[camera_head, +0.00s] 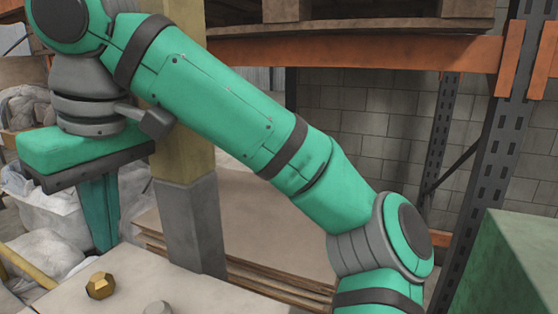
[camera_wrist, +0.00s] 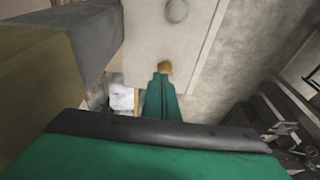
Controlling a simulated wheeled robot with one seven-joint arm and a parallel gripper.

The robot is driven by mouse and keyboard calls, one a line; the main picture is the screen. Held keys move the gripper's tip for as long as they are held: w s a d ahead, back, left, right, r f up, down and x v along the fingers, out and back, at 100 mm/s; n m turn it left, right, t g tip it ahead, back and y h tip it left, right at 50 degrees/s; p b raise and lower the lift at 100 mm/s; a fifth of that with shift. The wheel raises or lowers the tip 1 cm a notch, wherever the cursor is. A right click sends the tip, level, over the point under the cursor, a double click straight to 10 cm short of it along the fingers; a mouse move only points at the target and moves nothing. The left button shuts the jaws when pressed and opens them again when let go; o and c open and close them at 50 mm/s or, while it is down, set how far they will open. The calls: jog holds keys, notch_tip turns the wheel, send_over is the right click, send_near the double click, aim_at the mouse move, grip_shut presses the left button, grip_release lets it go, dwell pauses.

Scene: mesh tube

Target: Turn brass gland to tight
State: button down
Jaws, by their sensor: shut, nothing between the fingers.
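The brass gland (camera_head: 101,285) is a faceted, gold-coloured nut on a pale flat panel (camera_head: 205,292) at the lower left of the head view. In the wrist view the gland (camera_wrist: 165,67) shows just beyond my fingertips, partly hidden by them. My gripper (camera_head: 105,243) points down, its green fingers together and empty. In the head view its tips are above the gland in the picture, with a gap between them. The wrist view shows the closed fingers (camera_wrist: 160,78) in line with the gland. I cannot read how tight the gland is.
A grey rounded fitting (camera_head: 158,307) sits on the panel right of the gland; it also shows in the wrist view (camera_wrist: 177,10). A post (camera_head: 190,205), yellowish above and grey below, stands close beside my gripper. White sacks (camera_head: 50,225) lie at left. Orange-beamed racking (camera_head: 355,52) stands behind.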

aim_at(100, 284)
jog(key=x, duration=0.3)
jog(key=d+x, duration=0.1)
jog(key=x, duration=0.1)
jog(key=shift+s+f, duration=0.25)
jog(key=shift+f, duration=0.7)
jog(key=shift+d+f, duration=0.2)
jog(key=shift+f, duration=0.05)
jog(key=shift+w, duration=0.2)
jog(key=shift+a+r, duration=0.1)
jog(key=shift+a, duration=0.05)
